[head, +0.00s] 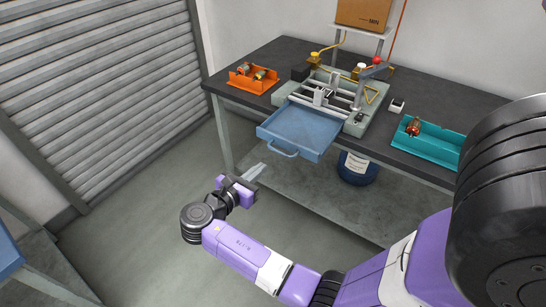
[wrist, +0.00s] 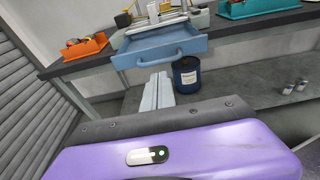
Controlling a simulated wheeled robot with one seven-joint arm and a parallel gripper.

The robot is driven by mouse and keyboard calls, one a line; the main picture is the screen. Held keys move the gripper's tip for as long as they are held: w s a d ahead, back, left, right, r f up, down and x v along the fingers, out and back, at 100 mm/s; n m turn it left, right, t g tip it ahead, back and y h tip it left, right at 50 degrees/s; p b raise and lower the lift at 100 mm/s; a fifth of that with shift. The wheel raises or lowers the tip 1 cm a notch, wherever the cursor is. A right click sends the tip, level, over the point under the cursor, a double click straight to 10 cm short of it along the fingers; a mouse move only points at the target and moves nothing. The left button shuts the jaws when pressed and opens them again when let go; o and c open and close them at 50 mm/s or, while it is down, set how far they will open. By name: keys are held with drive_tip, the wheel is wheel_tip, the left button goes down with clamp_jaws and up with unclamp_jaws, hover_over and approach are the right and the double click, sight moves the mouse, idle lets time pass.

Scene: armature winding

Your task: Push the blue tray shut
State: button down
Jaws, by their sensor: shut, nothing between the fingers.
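The blue tray (head: 300,131) is a drawer that sticks out from the front of the grey winding machine (head: 343,118) on the dark bench. Its looped front handle (head: 281,150) faces me. In the wrist view the tray's front (wrist: 161,52) is ahead, with the handle (wrist: 159,58) at its middle. My gripper (head: 256,172) is in front of the tray, lower than it and apart from it. In the wrist view my fingers (wrist: 157,92) are together and empty, pointing towards the space just under the handle.
An orange bin (head: 252,79) with small parts is at the bench's left, and a teal bin (head: 432,141) at its right. A dark blue drum (head: 356,168) stands under the bench. A shutter wall is at left. The floor before the tray is clear.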

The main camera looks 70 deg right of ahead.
sight(303, 130)
drive_tip(key=x, duration=0.8)
drive_tip(key=shift+d+p, duration=0.2)
drive_tip(key=shift+p, duration=0.2)
drive_tip(key=r+x, duration=0.1)
drive_tip(key=x, duration=0.5)
drive_tip(key=r+x, duration=0.1)
drive_tip(key=x, duration=0.5)
drive_tip(key=r+x, duration=0.1)
drive_tip(key=x, duration=0.5)
drive_tip(key=shift+s+d+r, duration=0.15)
drive_tip(key=shift+d+r, duration=0.1)
drive_tip(key=shift+r, duration=0.05)
drive_tip(key=shift+s+d, duration=0.1)
drive_tip(key=shift+d, duration=0.3)
drive_tip(key=shift+d+r, duration=0.1)
drive_tip(key=shift+r, duration=0.05)
drive_tip(key=shift+s+d+r, duration=0.1)
drive_tip(key=shift+s, duration=0.05)
